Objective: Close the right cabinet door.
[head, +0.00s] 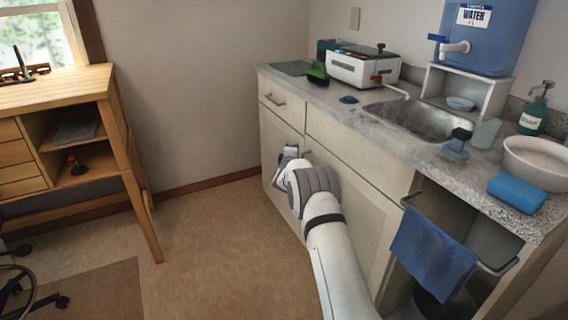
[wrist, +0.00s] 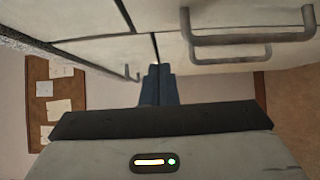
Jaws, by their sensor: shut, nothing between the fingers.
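The right cabinet door (head: 362,222) is the pale panel under the sink, partly hidden by my arm in the head view. It looks close to flush with the cabinet front, but I cannot tell whether it is fully shut. My gripper (head: 291,150) is near the left edge of this door, in front of the cabinet. In the wrist view my gripper (wrist: 158,72) has its dark fingers together and empty, close to the pale cabinet front (wrist: 110,52). A metal handle (wrist: 228,40) shows at the upper right there. Contact with the door is not clear.
The left cabinet door (head: 278,150) is beside it, under a drawer (head: 281,101). A blue towel (head: 433,254) hangs on a bar at the right, before an open bay. The countertop (head: 345,103) holds a sink. A wooden desk (head: 75,80) stands left; the floor (head: 215,240) between is clear.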

